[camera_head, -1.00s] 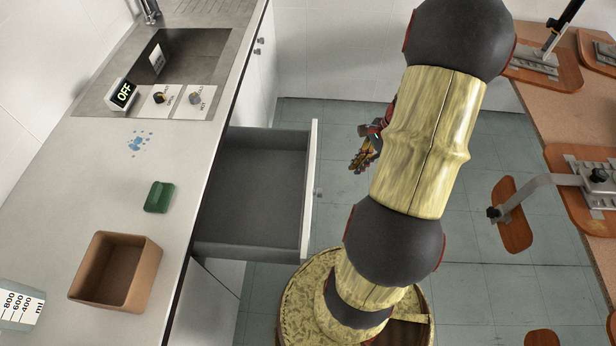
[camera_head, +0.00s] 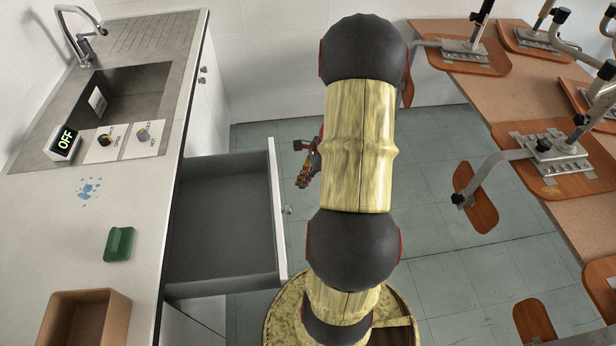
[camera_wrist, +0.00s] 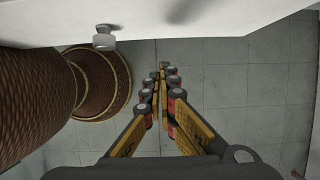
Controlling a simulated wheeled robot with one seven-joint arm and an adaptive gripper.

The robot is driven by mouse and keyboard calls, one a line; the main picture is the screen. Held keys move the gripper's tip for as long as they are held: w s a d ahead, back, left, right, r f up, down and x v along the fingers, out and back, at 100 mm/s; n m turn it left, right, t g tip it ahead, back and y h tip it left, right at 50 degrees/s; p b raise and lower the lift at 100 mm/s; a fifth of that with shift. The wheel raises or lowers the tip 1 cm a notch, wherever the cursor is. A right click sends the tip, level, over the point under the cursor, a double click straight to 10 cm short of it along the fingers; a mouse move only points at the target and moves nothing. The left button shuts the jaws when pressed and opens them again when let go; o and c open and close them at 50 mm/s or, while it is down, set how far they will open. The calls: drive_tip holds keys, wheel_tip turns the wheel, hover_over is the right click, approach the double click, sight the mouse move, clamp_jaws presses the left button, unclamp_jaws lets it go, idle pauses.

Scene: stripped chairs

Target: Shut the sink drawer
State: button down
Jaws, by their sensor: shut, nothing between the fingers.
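The sink drawer (camera_head: 222,236) stands pulled out from the cabinet below the counter, empty, with a grey inside. Its white front carries a small round knob (camera_head: 287,210). In the wrist view the knob (camera_wrist: 104,38) hangs at the upper left from the white drawer front (camera_wrist: 160,22). My gripper (camera_head: 303,180) is to the right of the drawer front, partly hidden by my arm. In the wrist view my gripper (camera_wrist: 162,85) is shut and empty, its fingertips below and right of the knob, apart from it.
The counter (camera_head: 60,230) holds a sink (camera_head: 135,90), an OFF display (camera_head: 65,142), a green sponge-like block (camera_head: 119,244) and a brown box (camera_head: 85,320). A table with upturned chairs (camera_head: 480,60) stands at the right. Tiled floor (camera_head: 440,260) lies clear between.

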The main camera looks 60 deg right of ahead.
drive_tip(key=w+a+f+b, duration=0.1)
drive_tip(key=w, duration=0.1)
drive_tip(key=w+a+f, duration=0.1)
drive_tip(key=a, duration=0.1)
drive_tip(key=shift+w+a+f+b, duration=0.1)
drive_tip(key=shift+w+b, duration=0.25)
drive_tip(key=shift+b, duration=0.05)
drive_tip(key=w+a+p, duration=0.3)
drive_tip(key=w+a, duration=0.4)
drive_tip(key=w, duration=0.1)
drive_tip(key=w+a+p, duration=0.3)
drive_tip(key=w+a, duration=0.4)
drive_tip(key=w, duration=0.1)
drive_tip(key=w+a+p, duration=0.4)
drive_tip(key=w+a, duration=0.3)
drive_tip(key=w, duration=0.2)
drive_tip(key=shift+a, duration=0.2)
drive_tip(key=shift+s+d, duration=0.1)
drive_tip(key=shift+d, duration=0.05)
